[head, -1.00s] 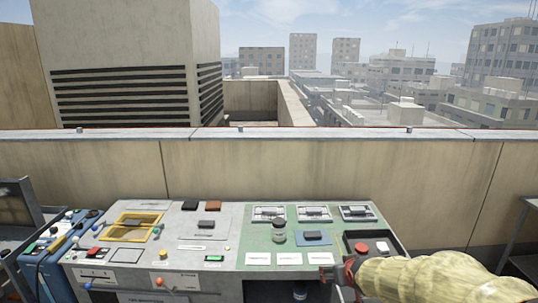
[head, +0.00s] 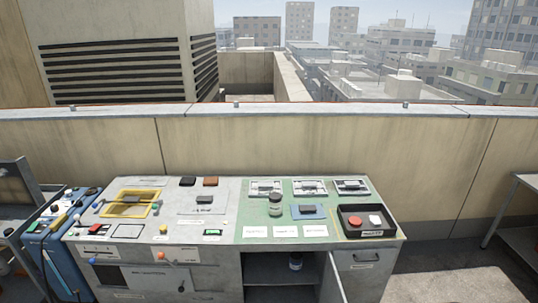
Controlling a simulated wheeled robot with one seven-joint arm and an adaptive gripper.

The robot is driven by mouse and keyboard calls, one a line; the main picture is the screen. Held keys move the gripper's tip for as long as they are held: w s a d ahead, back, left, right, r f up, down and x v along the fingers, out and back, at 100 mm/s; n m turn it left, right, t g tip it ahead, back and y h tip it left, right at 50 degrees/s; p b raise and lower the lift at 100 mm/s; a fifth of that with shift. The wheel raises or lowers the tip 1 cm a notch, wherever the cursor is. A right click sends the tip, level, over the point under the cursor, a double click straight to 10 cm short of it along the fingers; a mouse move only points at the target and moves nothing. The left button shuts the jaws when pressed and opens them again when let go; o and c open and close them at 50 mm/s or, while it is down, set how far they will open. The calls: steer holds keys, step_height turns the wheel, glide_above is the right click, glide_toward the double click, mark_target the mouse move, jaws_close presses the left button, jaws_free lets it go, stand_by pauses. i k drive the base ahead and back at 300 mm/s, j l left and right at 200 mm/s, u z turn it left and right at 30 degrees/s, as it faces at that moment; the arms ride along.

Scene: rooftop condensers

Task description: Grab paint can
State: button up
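A small can-like container (head: 295,262) with a pale label stands inside the open cabinet compartment (head: 265,268) under the worktop. It is small and in shadow, so I cannot tell for sure that it is the paint can. A grey jar with a dark lid (head: 275,205) stands upright on the green mat (head: 245,222) on top. I cannot tell what it holds. My gripper is not in view.
The cabinet door (head: 333,283) stands open toward me, right of the compartment. A blue cart (head: 45,240) stands left. Bare floor (head: 440,285) lies right of the cabinet, before a metal table (head: 515,225).

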mark_target(275, 200)
steer(key=i+j+z, duration=0.15)
steer(key=i+j, duration=0.15)
steer(key=i+j+z, duration=0.15)
steer(key=j, duration=0.3)
steer(key=i+j+z, duration=0.1)
steer(key=i+j, duration=0.5)
steer(key=i+j+z, duration=0.15)
steer(key=j, duration=0.25)
steer(key=i+j, duration=0.3)
steer(key=j+z, duration=0.05)
